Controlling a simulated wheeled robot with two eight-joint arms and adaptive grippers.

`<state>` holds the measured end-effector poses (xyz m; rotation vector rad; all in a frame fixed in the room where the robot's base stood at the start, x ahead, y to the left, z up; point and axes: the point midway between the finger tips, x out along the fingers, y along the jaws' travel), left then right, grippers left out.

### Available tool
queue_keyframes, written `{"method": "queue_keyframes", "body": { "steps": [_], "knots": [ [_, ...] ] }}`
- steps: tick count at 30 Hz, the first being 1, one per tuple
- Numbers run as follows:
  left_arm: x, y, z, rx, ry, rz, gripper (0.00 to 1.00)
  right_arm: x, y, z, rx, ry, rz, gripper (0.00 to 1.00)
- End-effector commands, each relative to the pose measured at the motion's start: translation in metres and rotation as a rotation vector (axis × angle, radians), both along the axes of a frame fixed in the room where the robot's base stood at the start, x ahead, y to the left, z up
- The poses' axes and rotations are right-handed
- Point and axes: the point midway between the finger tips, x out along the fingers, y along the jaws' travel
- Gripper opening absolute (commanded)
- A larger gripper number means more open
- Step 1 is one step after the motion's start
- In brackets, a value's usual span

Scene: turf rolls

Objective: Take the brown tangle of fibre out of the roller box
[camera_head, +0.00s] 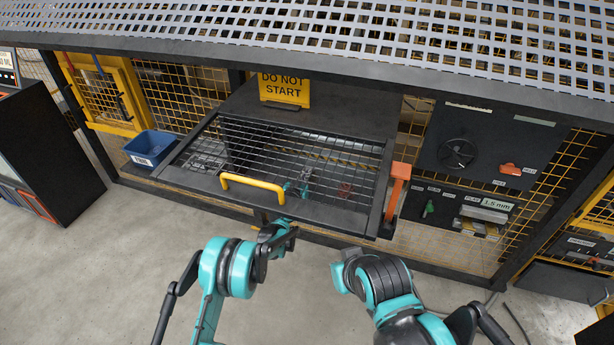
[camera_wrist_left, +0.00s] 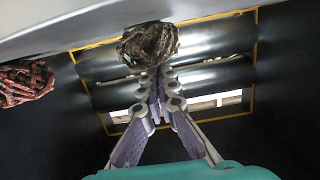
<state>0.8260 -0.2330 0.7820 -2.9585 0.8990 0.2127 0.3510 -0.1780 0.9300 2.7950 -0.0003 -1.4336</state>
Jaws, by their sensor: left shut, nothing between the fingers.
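The brown tangle of fibre (camera_wrist_left: 150,43) is a round matted clump in the left wrist view, just beyond my fingertips. My left gripper (camera_wrist_left: 160,78) is shut and empty, its fingers pointing at the tangle; whether they touch it I cannot tell. In the head view, my left arm reaches under the front of the roller box (camera_head: 315,208), and a teal part of it shows through the wire mesh. The brown tangle cannot be made out there. My right arm is bent in front of the box, and its gripper does not show.
A reddish tangle (camera_wrist_left: 25,82) lies left of my fingers in the left wrist view. The box has a mesh guard with a yellow handle (camera_head: 253,186). An orange lever (camera_head: 397,190) stands at its right, a blue bin (camera_head: 152,147) at its left. A yellow sign (camera_head: 285,88) stands behind.

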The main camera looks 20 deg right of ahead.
Motion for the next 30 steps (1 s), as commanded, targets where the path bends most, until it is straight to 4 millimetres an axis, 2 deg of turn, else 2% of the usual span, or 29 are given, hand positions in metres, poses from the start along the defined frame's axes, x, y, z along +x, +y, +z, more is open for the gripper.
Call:
{"method": "queue_keyframes", "body": {
  "steps": [8, 18, 30],
  "knots": [
    [-0.005, 0.002, -0.006, 0.007, 0.006, -0.008, 0.00, 0.000, 0.000, -0.001, 0.000, 0.000, 0.000, 0.00],
    [-0.062, 0.040, -0.005, 0.005, 0.005, -0.007, 0.00, 0.000, 0.000, -0.001, 0.000, 0.000, 0.000, 0.00],
    [-0.059, 0.038, -0.004, 0.003, 0.004, -0.005, 0.00, 0.000, 0.000, -0.001, 0.000, 0.000, 0.000, 0.00]
  ]
}}
